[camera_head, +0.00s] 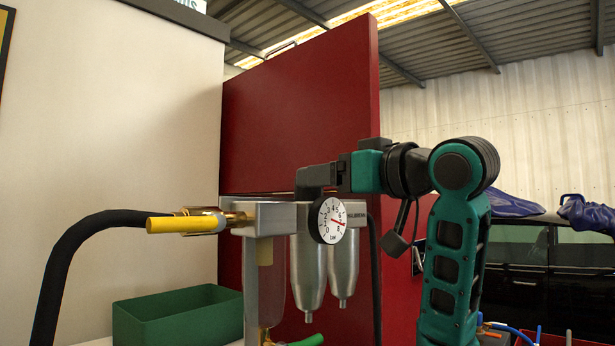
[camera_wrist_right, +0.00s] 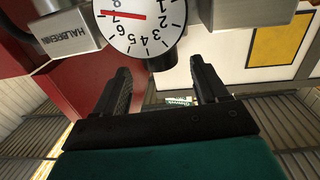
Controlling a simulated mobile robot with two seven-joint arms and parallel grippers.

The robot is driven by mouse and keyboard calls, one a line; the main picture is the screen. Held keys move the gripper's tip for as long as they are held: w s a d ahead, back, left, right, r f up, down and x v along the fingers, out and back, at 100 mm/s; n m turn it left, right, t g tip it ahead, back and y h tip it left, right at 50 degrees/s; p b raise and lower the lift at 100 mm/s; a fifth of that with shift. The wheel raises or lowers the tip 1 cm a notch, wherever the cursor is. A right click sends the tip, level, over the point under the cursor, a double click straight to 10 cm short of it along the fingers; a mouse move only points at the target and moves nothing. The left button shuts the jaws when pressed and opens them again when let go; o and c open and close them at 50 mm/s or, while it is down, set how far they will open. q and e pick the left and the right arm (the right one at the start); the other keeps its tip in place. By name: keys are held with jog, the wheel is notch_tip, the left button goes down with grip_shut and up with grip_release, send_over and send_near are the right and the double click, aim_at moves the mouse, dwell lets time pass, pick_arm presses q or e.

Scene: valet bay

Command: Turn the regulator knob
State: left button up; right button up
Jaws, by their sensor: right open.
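The regulator (camera_head: 270,214) is a pale metal unit with bowls hanging below it. Its round white gauge (camera_head: 331,219) has a red needle near 7; the gauge also shows upside down in the right wrist view (camera_wrist_right: 137,22). A black part that looks like the knob (camera_wrist_right: 162,62) shows just past the gauge's edge, mostly hidden behind it. My right gripper (camera_head: 308,188) is above the regulator, close over the gauge. In the wrist view its two dark fingers (camera_wrist_right: 160,75) are apart, with the black part seen between their tips. Contact cannot be told. My left gripper is not in view.
A black hose with a yellow sleeve (camera_head: 172,224) joins the regulator's left side. A green bin (camera_head: 178,318) stands below left. A red panel (camera_head: 290,110) rises behind. A dark car (camera_head: 560,265) is at the right.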

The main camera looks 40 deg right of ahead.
aim_at(300, 194)
jog(key=w, duration=0.5)
jog(key=shift+p, duration=0.3)
jog(key=c, duration=0.9)
jog(key=shift+c, duration=0.2)
jog(key=shift+y, duration=0.3)
jog(key=n+y, duration=0.3)
jog(key=y, duration=0.2)
jog(key=shift+d+g, duration=0.1)
jog(key=shift+g, duration=0.3)
jog(key=shift+n+g+y, duration=1.1)
jog(key=shift+n+y, duration=0.7)
jog(key=shift+y, duration=0.3)
jog(key=shift+n+y, duration=0.3)
jog(key=shift+y, duration=0.1)
